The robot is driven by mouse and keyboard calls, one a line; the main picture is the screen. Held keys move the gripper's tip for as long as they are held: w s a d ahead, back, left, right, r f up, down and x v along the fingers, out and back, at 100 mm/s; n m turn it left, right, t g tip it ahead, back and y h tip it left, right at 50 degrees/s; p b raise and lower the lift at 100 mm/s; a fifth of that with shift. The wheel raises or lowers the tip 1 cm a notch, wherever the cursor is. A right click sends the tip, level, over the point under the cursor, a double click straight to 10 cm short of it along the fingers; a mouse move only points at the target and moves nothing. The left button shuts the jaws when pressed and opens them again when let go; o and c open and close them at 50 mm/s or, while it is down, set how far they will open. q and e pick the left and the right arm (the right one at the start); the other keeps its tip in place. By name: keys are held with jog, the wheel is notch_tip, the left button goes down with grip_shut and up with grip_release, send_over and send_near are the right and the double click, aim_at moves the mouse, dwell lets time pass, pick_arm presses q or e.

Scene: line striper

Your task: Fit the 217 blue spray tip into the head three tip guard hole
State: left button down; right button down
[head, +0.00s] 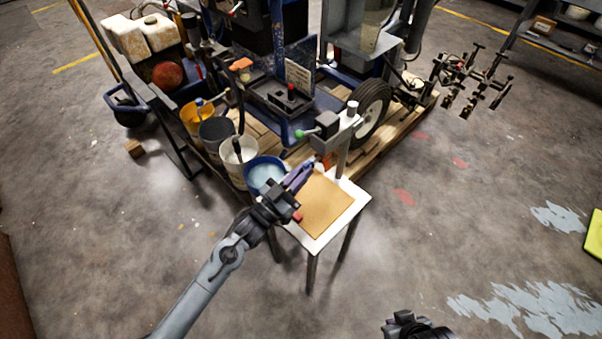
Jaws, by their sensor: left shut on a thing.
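My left gripper (296,181) reaches in over the left edge of a small white table (350,197). It is shut on a small blue-purple piece, likely the blue spray tip, mostly hidden by the fingers. A grey head fixture with a green knob (299,134) and an orange part (331,159) stands at the table's back, just beyond the fingertips. I cannot make out the tip guard hole or which head is number three. My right gripper (410,326) shows only partly at the bottom edge, away from the table; its jaws are unclear.
A tan mat (325,205) covers much of the tabletop, with a small red piece (297,216) near its left edge. A blue bucket (262,170), a white bucket (238,155) and other buckets stand left on a pallet. A tyre (373,108) stands behind.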

pick_arm(q)
jog(key=shift+w+d+b, duration=0.7)
jog(key=shift+w+d, duration=0.05)
jog(key=shift+d, duration=0.1)
dwell(0.4)
jog(key=c, duration=1.1)
grip_release()
jog(key=shift+w+d, duration=0.15)
jog(key=shift+w, duration=0.05)
jog(key=shift+o, duration=0.6)
jog(key=shift+s, duration=0.1)
jog(key=shift+o, duration=0.9)
jog(key=p+v, duration=0.2)
jog(key=v, duration=0.5)
jog(key=shift+p, duration=0.4)
